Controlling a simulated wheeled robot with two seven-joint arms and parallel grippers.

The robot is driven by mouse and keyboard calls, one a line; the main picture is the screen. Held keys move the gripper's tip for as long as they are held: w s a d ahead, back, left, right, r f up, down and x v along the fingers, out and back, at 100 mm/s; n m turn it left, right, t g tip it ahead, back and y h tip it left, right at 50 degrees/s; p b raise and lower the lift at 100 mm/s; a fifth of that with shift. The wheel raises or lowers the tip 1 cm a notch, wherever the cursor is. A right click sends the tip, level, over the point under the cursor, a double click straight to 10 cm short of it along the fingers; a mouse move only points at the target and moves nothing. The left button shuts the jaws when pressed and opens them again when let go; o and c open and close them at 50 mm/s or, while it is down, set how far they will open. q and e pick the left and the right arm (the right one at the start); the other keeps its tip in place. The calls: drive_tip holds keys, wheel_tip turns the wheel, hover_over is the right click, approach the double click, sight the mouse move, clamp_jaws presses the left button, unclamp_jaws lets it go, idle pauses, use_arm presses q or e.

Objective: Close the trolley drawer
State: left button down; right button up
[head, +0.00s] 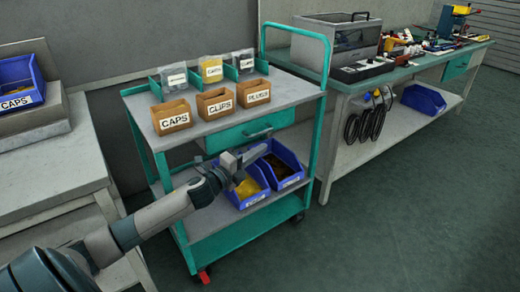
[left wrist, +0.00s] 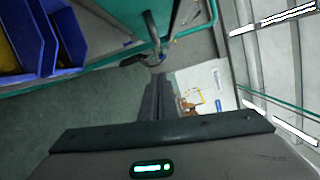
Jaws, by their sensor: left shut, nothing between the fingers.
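The teal trolley drawer (head: 228,136) sits under the trolley's grey top shelf (head: 285,90). Its front lies close under the shelf edge; I cannot tell whether a small gap is left. A bar handle (head: 258,132) runs across the front. My left gripper (head: 257,153) is shut and empty, just below and in front of the drawer, above the blue bins. I cannot tell whether it touches the drawer. In the left wrist view its closed fingers (left wrist: 157,92) point away from the camera. My right gripper is not in view.
Blue bins (head: 249,200) stand on the lower shelf, near my gripper. Labelled brown boxes (head: 214,105) and clear containers (head: 211,70) stand on top. A grey table (head: 50,165) is at left, a cluttered workbench (head: 395,66) at back right. The floor at right (head: 420,220) is clear.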

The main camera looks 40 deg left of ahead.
use_arm(q)
drive_tip(key=s, duration=0.8)
drive_tip(key=shift+s+a, duration=0.3)
drive_tip(key=shift+a, duration=0.15)
drive_tip(key=shift+f, duration=0.15)
